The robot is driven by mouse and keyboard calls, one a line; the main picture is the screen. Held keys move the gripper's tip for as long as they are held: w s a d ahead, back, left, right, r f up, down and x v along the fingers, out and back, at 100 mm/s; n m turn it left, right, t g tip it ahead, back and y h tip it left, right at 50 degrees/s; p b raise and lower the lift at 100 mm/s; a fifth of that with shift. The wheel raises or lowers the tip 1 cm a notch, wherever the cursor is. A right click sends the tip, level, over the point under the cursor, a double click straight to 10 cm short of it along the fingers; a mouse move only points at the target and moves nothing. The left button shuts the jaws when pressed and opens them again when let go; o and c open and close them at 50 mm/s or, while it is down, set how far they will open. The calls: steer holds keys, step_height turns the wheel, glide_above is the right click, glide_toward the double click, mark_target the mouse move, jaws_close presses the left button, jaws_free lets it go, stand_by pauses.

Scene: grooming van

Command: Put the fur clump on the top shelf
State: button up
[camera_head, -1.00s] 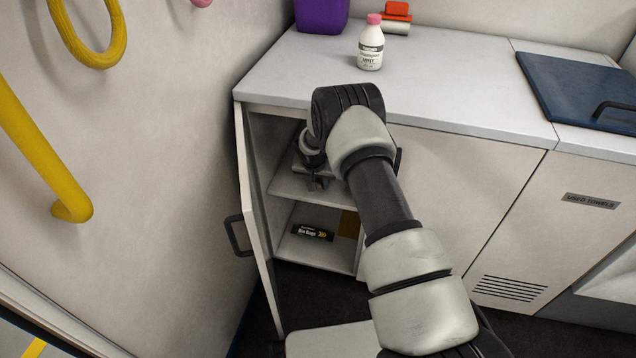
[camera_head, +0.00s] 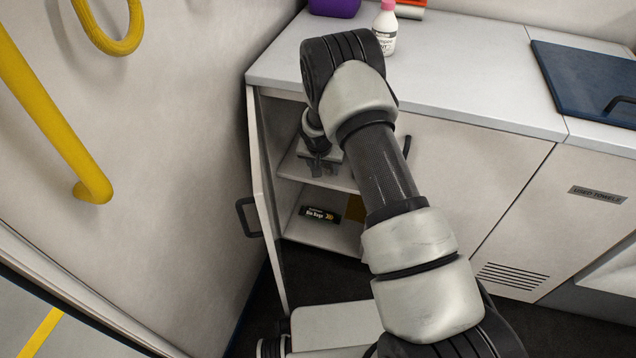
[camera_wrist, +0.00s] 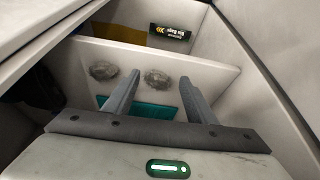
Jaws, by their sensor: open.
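Two grey, roundish clumps lie on the top shelf (camera_wrist: 195,67) inside the open cabinet. In the wrist view the left clump (camera_wrist: 103,70) is outside my fingers, and the right clump (camera_wrist: 157,79) shows between my fingertips. I cannot tell from their look alone whether both are fur. My gripper (camera_wrist: 160,82) is open, with nothing seen held between its fingers. In the head view my gripper (camera_head: 322,166) is inside the upper compartment, above the top shelf (camera_head: 291,166). The clumps cannot be made out there.
A flat teal thing (camera_wrist: 158,110) shows behind my fingers. A black labelled box (camera_head: 320,215) lies in the lower compartment beside a brown piece (camera_head: 355,208). The cabinet door (camera_head: 265,200) stands open on the left. A white bottle (camera_head: 385,30) stands on the counter (camera_head: 450,75).

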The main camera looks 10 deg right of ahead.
steer(key=s+a+p, duration=0.1)
steer(key=s+a, duration=0.2)
steer(key=s, duration=0.5)
steer(key=s+d+r, duration=0.2)
steer(key=s+r, duration=0.1)
steer(key=r, duration=1.1)
steer(key=s+d+r, duration=0.3)
steer(key=r, duration=1.2)
steer(key=s+r+n, duration=0.1)
steer(key=s+r, duration=0.3)
steer(key=s, duration=0.4)
steer(key=s+d+r+n+t+y, duration=0.1)
steer(key=s+r, duration=0.4)
steer(key=s, duration=0.3)
steer(key=s+d+r+n, duration=0.1)
steer(key=s+r+n, duration=0.1)
steer(key=s+r, duration=0.3)
steer(key=s, duration=0.4)
steer(key=shift+d+r, duration=0.2)
steer(key=shift+r, duration=0.05)
